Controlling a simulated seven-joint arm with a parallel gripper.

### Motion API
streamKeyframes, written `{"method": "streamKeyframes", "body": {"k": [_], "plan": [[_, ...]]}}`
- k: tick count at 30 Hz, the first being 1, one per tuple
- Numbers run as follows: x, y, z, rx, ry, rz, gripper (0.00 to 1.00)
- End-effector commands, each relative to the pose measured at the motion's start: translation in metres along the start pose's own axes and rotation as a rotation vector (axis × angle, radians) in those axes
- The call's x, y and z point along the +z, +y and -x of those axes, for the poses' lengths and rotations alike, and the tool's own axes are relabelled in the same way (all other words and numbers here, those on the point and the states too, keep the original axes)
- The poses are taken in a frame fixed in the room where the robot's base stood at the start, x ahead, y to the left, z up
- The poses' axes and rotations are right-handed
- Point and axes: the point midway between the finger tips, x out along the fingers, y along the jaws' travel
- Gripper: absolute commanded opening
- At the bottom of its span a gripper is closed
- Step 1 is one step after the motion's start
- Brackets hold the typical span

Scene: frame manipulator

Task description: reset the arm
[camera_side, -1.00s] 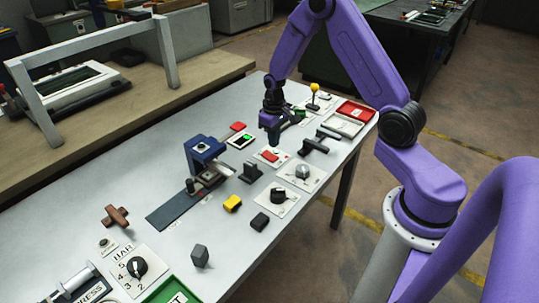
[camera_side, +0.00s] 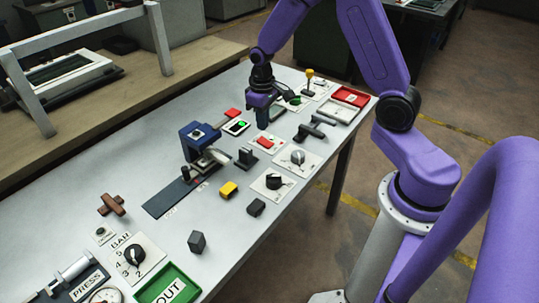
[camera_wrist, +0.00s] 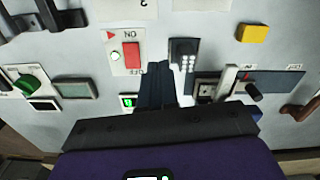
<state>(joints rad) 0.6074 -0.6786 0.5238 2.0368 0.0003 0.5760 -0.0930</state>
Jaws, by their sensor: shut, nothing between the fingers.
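My gripper (camera_side: 262,122) is over the far part of the grey table (camera_side: 140,165), fingers pointing down, beside the red rocker switch. In the wrist view its dark fingers (camera_wrist: 157,85) are together with nothing between them. The red switch (camera_side: 265,143) sits on a white plate, and it also shows in the wrist view (camera_wrist: 131,55), just ahead of the fingers. The fingertips look apart from the switch, but their exact height is unclear.
A blue press-like fixture (camera_side: 196,140) stands left of the gripper. A red tray (camera_side: 350,96) and green tray (camera_side: 165,286) lie at the table's ends.

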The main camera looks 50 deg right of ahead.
Motion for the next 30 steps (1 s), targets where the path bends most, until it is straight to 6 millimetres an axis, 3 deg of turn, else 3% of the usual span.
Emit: {"method": "streamKeyframes", "body": {"k": [1,6,15,21,27,30], "plan": [[0.006,-0.018,0.012,0.000,0.007,0.051,0.00],[0.036,-0.067,0.042,-0.002,0.010,0.207,0.00],[0.113,-0.130,0.085,-0.007,0.018,0.481,0.00],[0.174,-0.151,0.105,-0.012,0.023,0.663,0.00],[0.229,-0.154,0.118,-0.016,0.024,0.828,0.00],[0.248,-0.153,0.120,-0.017,0.024,0.885,0.00]]}}
